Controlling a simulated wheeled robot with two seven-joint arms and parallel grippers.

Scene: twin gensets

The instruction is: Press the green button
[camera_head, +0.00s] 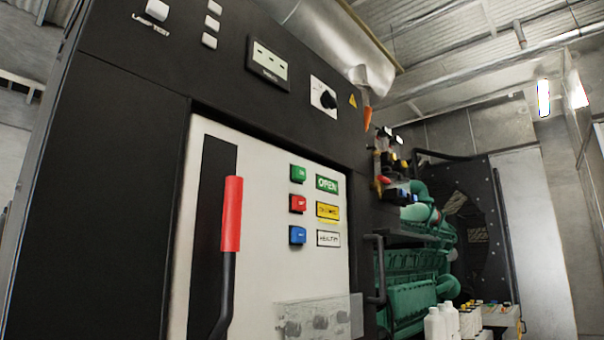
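The green button (298,174) is a small raised block at the top of a column of three on the white panel (265,220) of the black cabinet. A green label reading OPEN (327,184) is just right of it. A red button (298,203) and a blue button (297,235) sit below it. Nothing covers the green button. Neither of my grippers shows in the head view.
A lever with a red grip (232,214) stands out left of the buttons. A clear box (314,317) projects from the panel's lower part. A rotary switch (325,97) is above. A green engine (412,280) and white bottles (437,325) are at right.

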